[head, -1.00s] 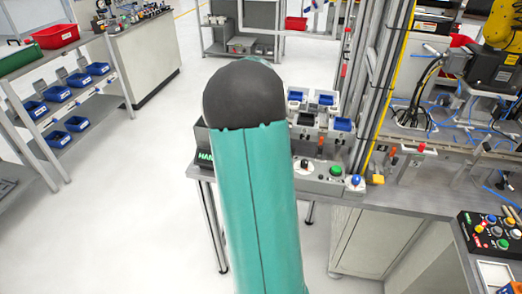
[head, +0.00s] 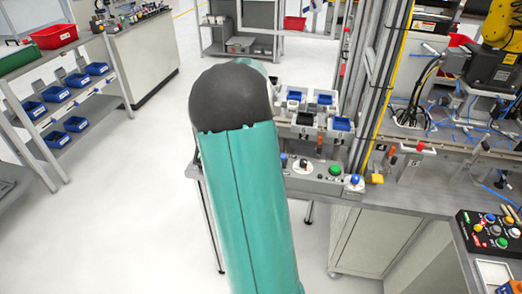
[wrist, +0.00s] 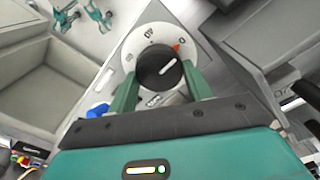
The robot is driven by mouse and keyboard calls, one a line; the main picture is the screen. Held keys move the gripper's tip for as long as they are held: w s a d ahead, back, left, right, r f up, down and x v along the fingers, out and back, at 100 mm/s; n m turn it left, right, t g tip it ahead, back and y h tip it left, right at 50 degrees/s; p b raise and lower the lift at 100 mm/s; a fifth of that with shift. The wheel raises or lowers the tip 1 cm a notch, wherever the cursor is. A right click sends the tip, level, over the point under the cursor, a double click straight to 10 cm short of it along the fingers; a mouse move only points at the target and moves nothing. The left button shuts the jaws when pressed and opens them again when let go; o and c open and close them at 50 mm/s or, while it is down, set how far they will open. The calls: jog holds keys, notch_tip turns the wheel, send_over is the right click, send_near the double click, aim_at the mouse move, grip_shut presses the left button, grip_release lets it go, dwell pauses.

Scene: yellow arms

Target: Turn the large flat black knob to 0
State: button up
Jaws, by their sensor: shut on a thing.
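The large black knob (wrist: 158,70) sits on a round white dial (wrist: 133,43) in the wrist view. A white line on the knob points up and right, close to an orange-red triangle and the 0 mark on the dial. My gripper (wrist: 161,72) has its two green fingers on either side of the knob, shut on it. The fingers cover part of the dial's lower edge. In the head view my arm hides the gripper, and I cannot tell whether this knob shows there.
In the head view a control panel on the bench has a green button (head: 335,170) and a blue button (head: 354,180). Blue bins (head: 341,124) stand behind it. A yellow robot arm (head: 500,25) is at the right. A shelf with blue trays (head: 60,94) is at the left, with clear floor between.

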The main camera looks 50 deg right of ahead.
jog(key=o, duration=1)
jog(key=shift+r, duration=0.1)
notch_tip(320, 180, up, 14)
jog(key=shift+f, duration=0.15)
jog(key=shift+a, duration=0.1)
